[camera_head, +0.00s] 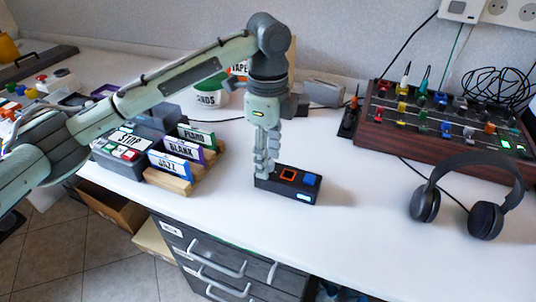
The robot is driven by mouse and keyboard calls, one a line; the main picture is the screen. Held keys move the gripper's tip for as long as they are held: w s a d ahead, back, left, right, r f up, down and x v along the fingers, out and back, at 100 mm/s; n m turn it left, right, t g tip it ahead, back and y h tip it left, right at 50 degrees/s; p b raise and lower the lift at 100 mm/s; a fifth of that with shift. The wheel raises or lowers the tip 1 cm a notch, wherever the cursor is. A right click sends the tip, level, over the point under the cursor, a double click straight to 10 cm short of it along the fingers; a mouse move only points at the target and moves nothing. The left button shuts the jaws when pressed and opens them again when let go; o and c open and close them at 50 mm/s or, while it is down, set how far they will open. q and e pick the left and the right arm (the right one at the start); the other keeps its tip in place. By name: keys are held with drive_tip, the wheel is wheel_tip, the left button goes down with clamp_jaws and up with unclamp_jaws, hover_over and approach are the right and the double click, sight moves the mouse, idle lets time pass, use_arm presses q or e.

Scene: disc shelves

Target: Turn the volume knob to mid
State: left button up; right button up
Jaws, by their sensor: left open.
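A small black control box (310,185) lies on the white table in the middle of the view. My left gripper (265,171) points straight down at the box's left end. Its fingers are open and cover that end, so I cannot make out a volume knob there or whether the fingers touch it. My right gripper is not in view.
A wooden-sided mixer (443,150) with many knobs is at the back right. Black headphones (486,219) lie at the right. The table between box and headphones is clear.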

use_arm(q)
wheel_tip(320, 180, up, 12)
idle(0.6)
